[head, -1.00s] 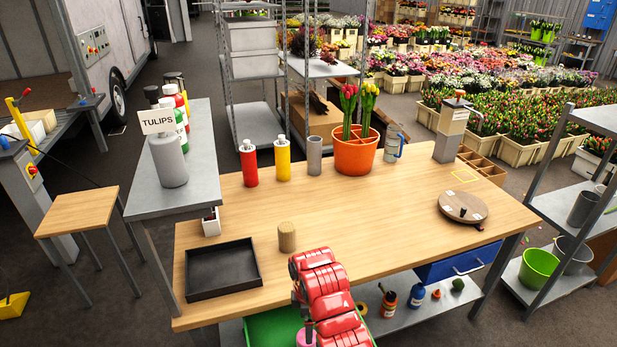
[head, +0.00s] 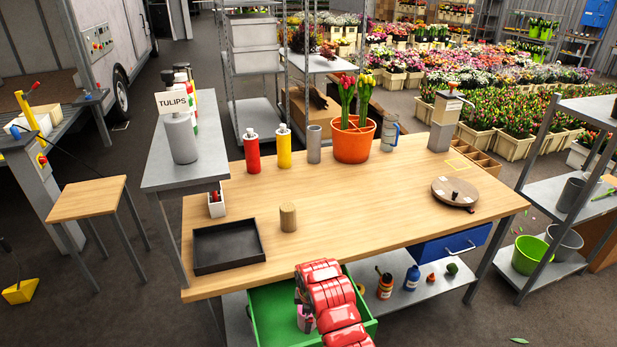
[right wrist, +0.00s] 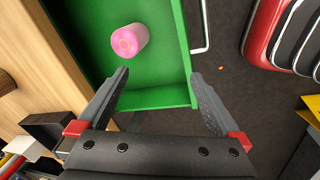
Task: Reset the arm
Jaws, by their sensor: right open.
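My red right arm (head: 332,303) reaches up from the bottom of the head view, over the open green drawer (head: 262,312) under the table's front edge. Its gripper is mostly hidden by the arm there. In the right wrist view my right gripper (right wrist: 160,75) is open, with nothing between its two dark fingers. A pink roll (right wrist: 130,40) lies in the green drawer (right wrist: 165,97), just beyond the left fingertip and apart from it. My left gripper is in neither view.
The wooden table (head: 360,210) holds a black tray (head: 230,265), a wooden cylinder (head: 288,217), an orange pot (head: 353,142) with red and yellow tulips, bottles and a round turntable (head: 455,190). The table's middle is clear. A blue drawer (head: 452,246) is at the right front.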

